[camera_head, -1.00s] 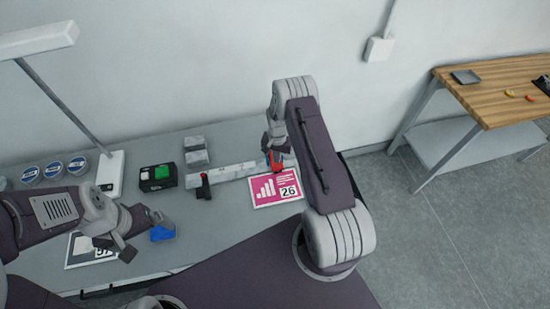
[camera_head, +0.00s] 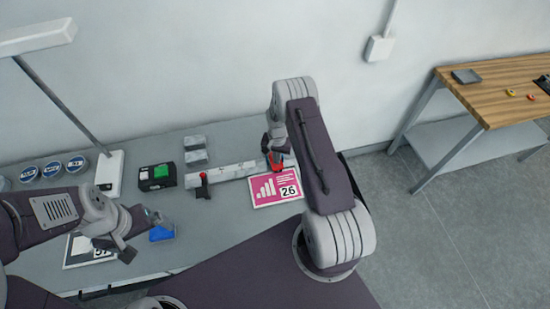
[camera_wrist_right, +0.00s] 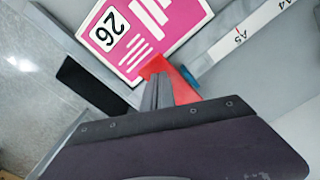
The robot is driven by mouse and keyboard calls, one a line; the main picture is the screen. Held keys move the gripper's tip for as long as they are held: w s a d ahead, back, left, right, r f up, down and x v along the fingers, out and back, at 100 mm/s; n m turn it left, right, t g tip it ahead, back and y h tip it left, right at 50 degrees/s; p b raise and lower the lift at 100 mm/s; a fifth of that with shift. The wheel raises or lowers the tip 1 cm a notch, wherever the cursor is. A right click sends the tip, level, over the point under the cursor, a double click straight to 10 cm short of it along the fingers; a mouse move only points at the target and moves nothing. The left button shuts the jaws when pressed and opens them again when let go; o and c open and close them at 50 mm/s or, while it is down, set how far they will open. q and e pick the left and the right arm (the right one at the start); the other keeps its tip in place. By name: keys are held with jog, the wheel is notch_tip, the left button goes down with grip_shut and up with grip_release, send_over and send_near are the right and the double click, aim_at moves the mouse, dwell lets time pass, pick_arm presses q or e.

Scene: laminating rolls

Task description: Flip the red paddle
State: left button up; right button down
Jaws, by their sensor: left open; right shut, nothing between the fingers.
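The red paddle (camera_head: 276,160) stands at the right part of the grey rail on the table, partly hidden by my right gripper (camera_head: 272,148). In the right wrist view the red paddle (camera_wrist_right: 176,80) shows just beyond my shut, empty right gripper (camera_wrist_right: 158,84), whose fingertips overlap it in the picture; I cannot tell if they touch. My left gripper (camera_head: 138,220) is open at the left front, close to a blue object (camera_head: 162,232) in a clear tray.
A pink card marked 26 (camera_head: 276,188) lies in front of the rail (camera_head: 234,171). A small red-and-black handle (camera_head: 203,185) stands at the rail's left. A black box with a green button (camera_head: 157,175), a lamp (camera_head: 110,174) and round tins (camera_head: 52,169) are further left.

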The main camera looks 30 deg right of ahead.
jog(key=shift+f+b, duration=0.7)
jog(key=shift+f, duration=0.1)
jog(key=shift+r, duration=0.1)
notch_tip(320, 180, up, 7)
jog(key=p, duration=0.4)
jog(key=shift+p, duration=0.4)
dwell(0.4)
